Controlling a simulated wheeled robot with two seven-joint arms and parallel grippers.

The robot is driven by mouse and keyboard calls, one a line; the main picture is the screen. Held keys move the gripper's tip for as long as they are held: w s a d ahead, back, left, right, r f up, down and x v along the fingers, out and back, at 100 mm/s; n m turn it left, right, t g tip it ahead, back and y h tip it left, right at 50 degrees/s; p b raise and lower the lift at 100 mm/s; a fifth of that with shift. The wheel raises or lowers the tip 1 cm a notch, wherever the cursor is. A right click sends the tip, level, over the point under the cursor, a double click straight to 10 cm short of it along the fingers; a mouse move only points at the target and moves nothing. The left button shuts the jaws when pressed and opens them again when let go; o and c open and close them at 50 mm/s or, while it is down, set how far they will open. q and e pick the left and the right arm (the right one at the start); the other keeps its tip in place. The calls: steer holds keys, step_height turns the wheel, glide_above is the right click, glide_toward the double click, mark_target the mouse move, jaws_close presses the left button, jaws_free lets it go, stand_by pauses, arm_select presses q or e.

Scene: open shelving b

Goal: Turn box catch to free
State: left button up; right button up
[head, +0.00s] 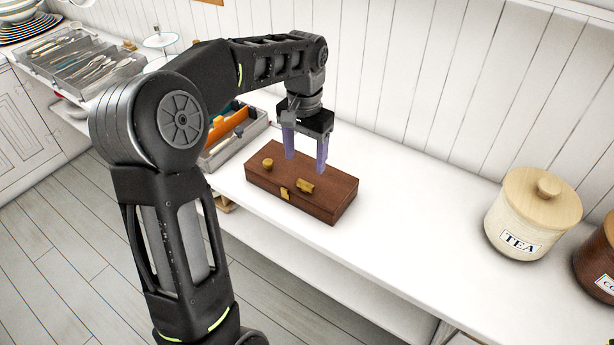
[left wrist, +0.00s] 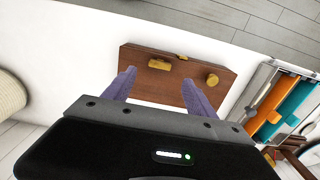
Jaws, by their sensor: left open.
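A brown wooden box (head: 328,205) lies on the white counter, its lid down. On its top are a round brass knob (head: 267,163) and an oblong brass catch (head: 305,186); a small brass plate (head: 285,193) sits at the front edge. My left gripper (head: 305,165) points down above the box, its two purple fingers apart and empty. In the left wrist view the fingers (left wrist: 160,85) reach toward the box (left wrist: 180,82), with the catch (left wrist: 159,64) between them and beyond their tips, and the knob (left wrist: 212,80) to the right. My right gripper is not in view.
A tea jar (head: 532,215) stands on the counter at the right, with a brown jar (head: 597,265) beside it. An organiser tray (head: 240,140) lies behind the box at left. A cutlery tray (head: 85,70) is farther back. The counter between box and tea jar is clear.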

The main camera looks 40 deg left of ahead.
mark_target(305, 183)
arm_select(q)
steer(key=shift+f+p, duration=0.3)
steer(key=shift+f, duration=3.65)
steer(key=shift+c, duration=0.3)
steer(key=c, duration=1.3)
